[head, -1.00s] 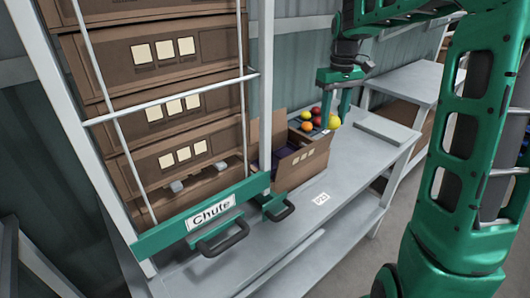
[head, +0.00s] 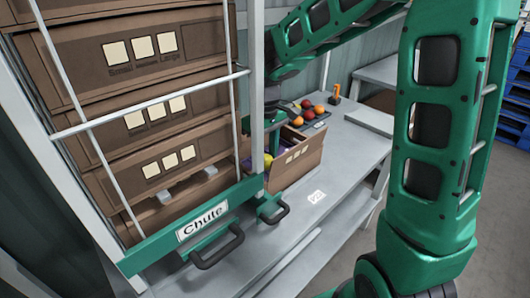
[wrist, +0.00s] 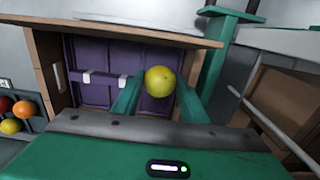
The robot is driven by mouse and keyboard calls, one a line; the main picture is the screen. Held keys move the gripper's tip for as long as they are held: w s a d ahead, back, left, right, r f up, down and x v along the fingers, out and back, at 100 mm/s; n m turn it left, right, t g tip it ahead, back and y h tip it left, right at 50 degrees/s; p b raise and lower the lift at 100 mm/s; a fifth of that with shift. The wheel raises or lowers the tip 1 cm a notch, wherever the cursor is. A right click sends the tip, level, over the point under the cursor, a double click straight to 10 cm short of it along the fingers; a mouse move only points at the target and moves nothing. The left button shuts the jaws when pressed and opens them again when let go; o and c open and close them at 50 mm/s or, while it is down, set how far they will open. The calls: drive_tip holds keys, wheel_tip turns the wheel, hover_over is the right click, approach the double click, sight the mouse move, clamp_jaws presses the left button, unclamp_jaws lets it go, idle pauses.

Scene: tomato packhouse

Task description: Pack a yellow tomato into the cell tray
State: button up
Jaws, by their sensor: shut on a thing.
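My gripper (wrist: 158,98) is shut on a yellow tomato (wrist: 160,81) in the wrist view, with a green finger on either side of it. The purple cell tray (wrist: 93,52) lies inside an open cardboard box, and the tomato shows in front of its right part. I cannot tell how high the tomato is above the cells. Two small white pieces show on the tray's left part. In the head view the yellow tomato (head: 267,160) is at the box's left end, partly hidden by the chute frame.
The cardboard box (head: 300,164) stands on a grey bench (head: 345,165). Behind it a dark holder (head: 318,120) carries several red and orange tomatoes. The chute frame (head: 215,222) and stacked cartons stand close on the left. The bench's front right is clear.

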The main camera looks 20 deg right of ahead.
drive_tip(key=shift+f, duration=2.85)
drive_tip(key=shift+s, duration=0.25)
drive_tip(key=o, duration=0.8)
drive_tip(key=shift+c, duration=1.3)
drive_tip(key=shift+r, duration=0.1)
